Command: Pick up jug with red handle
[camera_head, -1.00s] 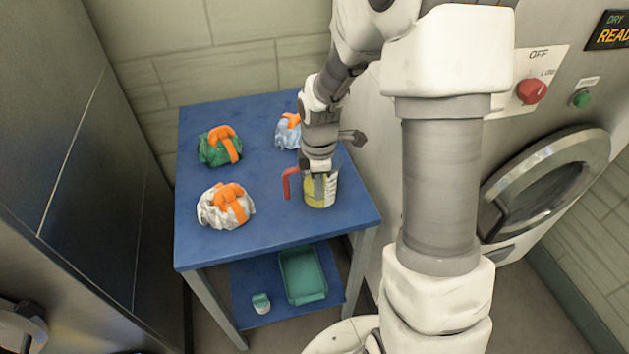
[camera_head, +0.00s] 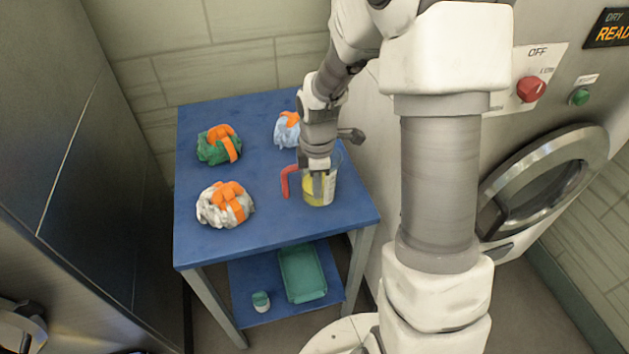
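The jug (camera_head: 323,193) is clear with yellow contents and a red handle (camera_head: 286,181) on its left side. It stands upright on the right part of the blue table (camera_head: 265,226). My gripper (camera_head: 319,190) points down at the jug, with its fingers at the jug's rim and upper wall, just right of the handle. The gripper hides part of the jug's top. I cannot tell whether the fingers are open or closed on the jug wall.
A green bag (camera_head: 214,148), a white bag (camera_head: 222,210) and a light blue bag (camera_head: 286,132), each with orange straps, sit on the table. The lower shelf holds a teal tray (camera_head: 303,291) and a small container (camera_head: 261,302). A washing machine (camera_head: 548,180) stands at right.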

